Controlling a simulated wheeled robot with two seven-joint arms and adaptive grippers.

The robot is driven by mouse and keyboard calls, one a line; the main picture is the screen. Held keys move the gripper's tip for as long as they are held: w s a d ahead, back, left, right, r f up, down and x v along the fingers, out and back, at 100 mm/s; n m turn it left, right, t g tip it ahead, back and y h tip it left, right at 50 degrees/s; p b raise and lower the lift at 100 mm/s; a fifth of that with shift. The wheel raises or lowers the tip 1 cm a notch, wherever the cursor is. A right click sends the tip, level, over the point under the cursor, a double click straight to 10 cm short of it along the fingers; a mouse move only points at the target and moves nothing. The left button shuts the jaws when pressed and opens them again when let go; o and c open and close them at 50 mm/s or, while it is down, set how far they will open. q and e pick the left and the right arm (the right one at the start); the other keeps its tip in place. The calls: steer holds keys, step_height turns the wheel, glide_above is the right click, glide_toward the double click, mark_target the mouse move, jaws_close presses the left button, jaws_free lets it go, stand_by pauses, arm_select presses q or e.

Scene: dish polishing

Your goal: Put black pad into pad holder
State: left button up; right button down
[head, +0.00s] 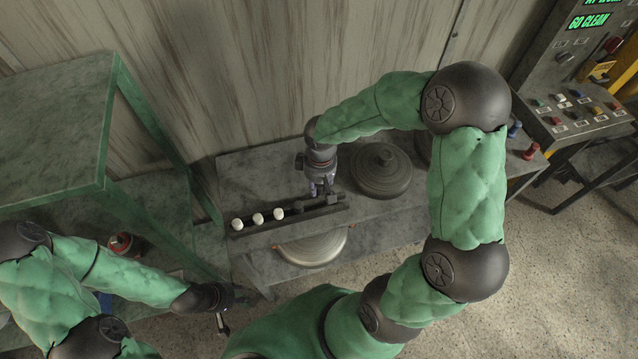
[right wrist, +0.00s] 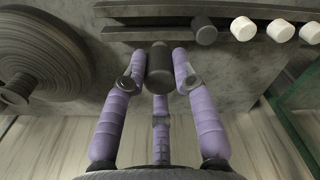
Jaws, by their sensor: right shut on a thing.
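The pad holder (head: 262,234) is a long dark rail on the grey table, also seen in the right wrist view (right wrist: 125,33). Three white pads (head: 258,218) stand in its left part in the head view. A dark pad (right wrist: 203,32) sits in the rail beside them. My right gripper (head: 322,190) is shut on another black pad (right wrist: 160,68), its purple fingers on both sides. This pad is at the rail's edge, to the right of the others in the head view; I cannot tell whether it is seated. My left gripper (head: 234,308) is low at left, fingers apart, empty.
A round dark lidded dish (head: 381,170) stands right of my right gripper. A round metal disc (head: 312,247) is in front of the rail. A green-framed table (head: 60,135) stands at left, a control panel (head: 580,115) at right. The wall is close behind.

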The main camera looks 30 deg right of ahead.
steer(key=shift+f+b, duration=3.75)
steer(key=shift+f, duration=0.5)
steer(key=c, duration=0.9)
jaws_free()
steer(key=shift+r, duration=0.1)
step_height(320, 180, up, 12)
steer(key=shift+s+d+f, duration=0.1)
